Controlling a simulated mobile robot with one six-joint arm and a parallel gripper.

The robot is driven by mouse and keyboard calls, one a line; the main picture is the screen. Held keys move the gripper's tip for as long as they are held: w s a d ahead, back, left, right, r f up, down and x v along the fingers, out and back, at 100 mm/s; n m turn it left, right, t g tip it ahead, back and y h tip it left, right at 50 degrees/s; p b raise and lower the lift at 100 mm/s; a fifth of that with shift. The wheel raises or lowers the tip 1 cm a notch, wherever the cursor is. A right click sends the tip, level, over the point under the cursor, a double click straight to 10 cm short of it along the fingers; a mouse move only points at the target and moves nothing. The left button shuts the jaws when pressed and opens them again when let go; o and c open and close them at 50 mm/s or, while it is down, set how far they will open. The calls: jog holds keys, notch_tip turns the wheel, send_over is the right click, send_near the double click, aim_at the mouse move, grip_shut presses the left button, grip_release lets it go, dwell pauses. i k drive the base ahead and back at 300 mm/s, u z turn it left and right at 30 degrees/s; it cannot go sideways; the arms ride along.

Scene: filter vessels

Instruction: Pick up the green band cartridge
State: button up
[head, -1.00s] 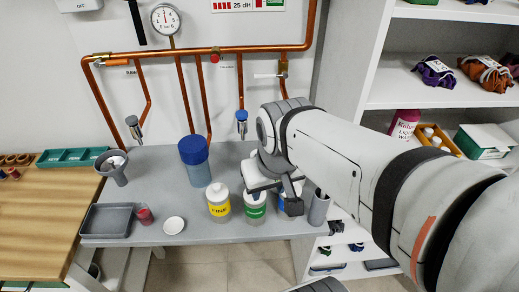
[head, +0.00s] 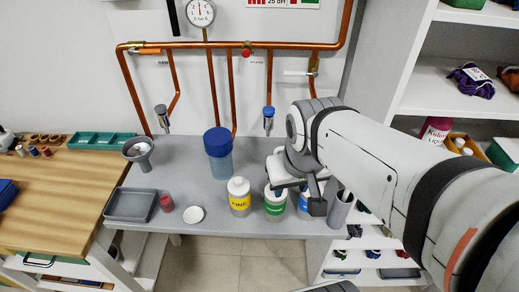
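The green band cartridge (head: 274,207) stands upright on the grey bench (head: 190,182), its white top partly hidden by my gripper. A yellow band cartridge (head: 239,199) stands just left of it. A blue band cartridge (head: 304,206) stands just right, partly covered by my gripper. My gripper (head: 298,197) hangs over the green and blue cartridges, its dark finger in front of the blue one. Whether its fingers are apart or touch a cartridge cannot be made out.
A vessel with a blue lid (head: 218,145) stands behind the cartridges. A white disc (head: 194,214), a red cup (head: 166,203) and a grey tray (head: 131,205) lie to the left. A grey cylinder (head: 340,209) stands right of my gripper. Copper pipes (head: 240,45) run along the wall.

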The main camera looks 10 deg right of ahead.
aim_at(274, 209)
jog(key=z, duration=2.05)
jog(key=k, duration=1.6)
jog(key=u, duration=0.9)
jog(key=i, duration=1)
jog(key=u, duration=0.05)
